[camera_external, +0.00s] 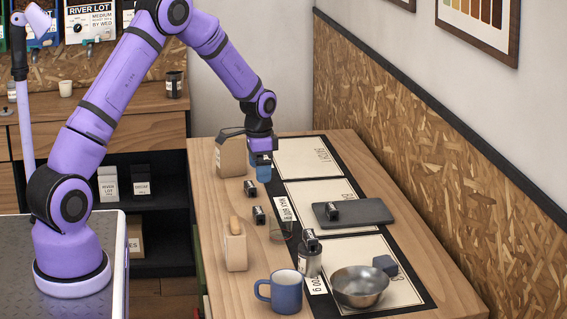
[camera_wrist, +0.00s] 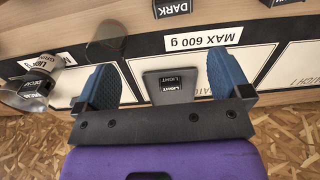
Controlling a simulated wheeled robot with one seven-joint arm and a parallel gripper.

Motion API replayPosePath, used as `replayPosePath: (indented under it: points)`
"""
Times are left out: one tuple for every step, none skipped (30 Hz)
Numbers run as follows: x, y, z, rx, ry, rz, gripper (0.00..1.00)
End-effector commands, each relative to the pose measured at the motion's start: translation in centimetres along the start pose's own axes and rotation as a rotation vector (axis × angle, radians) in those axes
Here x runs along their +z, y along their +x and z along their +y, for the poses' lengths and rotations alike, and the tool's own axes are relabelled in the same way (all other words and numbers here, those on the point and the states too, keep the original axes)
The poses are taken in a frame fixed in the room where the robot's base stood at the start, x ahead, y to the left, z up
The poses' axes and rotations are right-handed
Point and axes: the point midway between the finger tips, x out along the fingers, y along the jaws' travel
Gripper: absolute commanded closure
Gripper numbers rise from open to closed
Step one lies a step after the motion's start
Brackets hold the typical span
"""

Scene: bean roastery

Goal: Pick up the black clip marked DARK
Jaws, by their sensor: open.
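The black clip marked DARK (camera_wrist: 172,7) is at the top edge of the wrist view, partly cut off, on bare wood. In the external view it appears to be the nearer of two small black clips (camera_external: 259,215) on the left part of the table. My gripper (camera_external: 264,172) hangs above the table, pointing down, behind that clip and apart from it. In the wrist view its blue fingers (camera_wrist: 163,76) are spread with nothing held. Between them, well below, a clip marked LIGHT (camera_wrist: 172,84) lies on a grey slab (camera_wrist: 158,75).
Another black clip (camera_external: 250,187) lies behind the DARK one. A paper bag (camera_external: 231,157), a wooden holder (camera_external: 236,250), a blue mug (camera_external: 286,291), a metal bowl (camera_external: 359,287) and a canister (camera_external: 309,263) with a clip on top stand around. A see-through vessel (camera_wrist: 106,40) stands near the DARK clip.

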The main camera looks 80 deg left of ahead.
Motion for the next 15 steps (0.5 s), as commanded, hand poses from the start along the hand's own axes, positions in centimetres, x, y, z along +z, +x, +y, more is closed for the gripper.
replayPosePath:
  points:
    - [0.2,1.3,-0.8,0.006,-0.002,-0.008,0.04]
    - [0.2,1.8,-1.2,0.008,-0.002,-0.01,0.04]
    - [0.4,2.4,-1.6,0.01,-0.003,-0.013,0.04]
    - [0.4,2.8,-1.8,0.012,-0.003,-0.015,0.04]
    - [0.5,3.1,-2.0,0.013,-0.003,-0.017,0.04]
    - [0.5,3.4,-2.2,0.014,-0.002,-0.018,0.04]
    - [0.5,3.6,-2.2,0.014,-0.002,-0.018,0.04]
    - [0.5,3.7,-2.3,0.015,-0.001,-0.019,0.04]
    - [0.5,4.0,-2.3,0.015,-0.001,-0.019,0.04]
    - [0.5,4.3,-2.3,0.015,-0.001,-0.019,0.04]
    - [0.5,4.6,-2.3,0.015,-0.001,-0.019,0.04]
    - [0.6,5.1,-2.3,0.015,-0.001,-0.019,0.04]
    - [0.6,5.5,-2.2,0.016,-0.001,-0.02,0.04]
    - [0.6,5.9,-2.2,0.016,-0.001,-0.02,0.04]
    - [0.6,6.5,-2.2,0.016,-0.001,-0.02,0.04]
